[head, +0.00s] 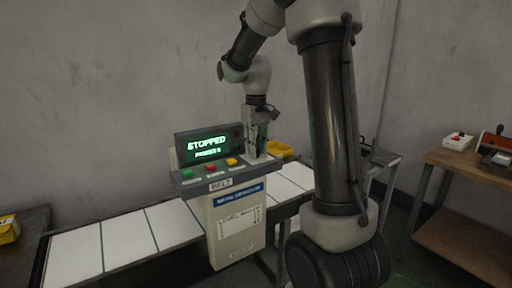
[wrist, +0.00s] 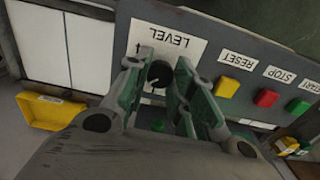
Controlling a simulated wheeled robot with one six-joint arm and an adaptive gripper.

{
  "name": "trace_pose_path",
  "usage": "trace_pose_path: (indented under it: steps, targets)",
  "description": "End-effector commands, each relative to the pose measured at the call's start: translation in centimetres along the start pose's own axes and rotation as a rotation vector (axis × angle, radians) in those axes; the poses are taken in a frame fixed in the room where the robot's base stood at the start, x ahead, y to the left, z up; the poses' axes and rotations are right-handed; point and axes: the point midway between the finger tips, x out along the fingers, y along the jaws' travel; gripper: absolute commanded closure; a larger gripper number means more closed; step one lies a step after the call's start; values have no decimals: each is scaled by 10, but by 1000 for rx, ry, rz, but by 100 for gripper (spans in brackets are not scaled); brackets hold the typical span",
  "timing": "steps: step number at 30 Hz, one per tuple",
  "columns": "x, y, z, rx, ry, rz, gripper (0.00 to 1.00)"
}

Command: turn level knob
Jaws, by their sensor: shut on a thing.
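The level knob (wrist: 159,75) is a round black knob on the grey control panel, in front of a white LEVEL label (wrist: 165,41) that appears upside down in the wrist view. My gripper (wrist: 160,82) points down at it, with its green-sided fingers on both sides of the knob, shut on it. In the head view my gripper (head: 257,145) stands over the right end of the control panel (head: 215,178), and the knob is hidden there behind the fingers. The display (head: 207,146) reads STOPPED, with a smaller line beneath that is too blurred to read.
Green (head: 187,174), red (head: 210,167) and yellow (head: 231,161) buttons sit left of my gripper on the panel. A yellow tray (head: 279,148) lies behind the panel's right end. A belt with white plates (head: 125,232) runs beside the console. A wooden bench (head: 465,165) stands at right.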

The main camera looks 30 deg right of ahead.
Motion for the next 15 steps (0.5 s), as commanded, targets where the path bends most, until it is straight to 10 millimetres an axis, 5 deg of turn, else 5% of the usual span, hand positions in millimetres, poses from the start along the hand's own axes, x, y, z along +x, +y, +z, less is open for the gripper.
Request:
trace_pose_path:
  steps: [15]
  targets:
    - [0,0,0,428,2,0,100]
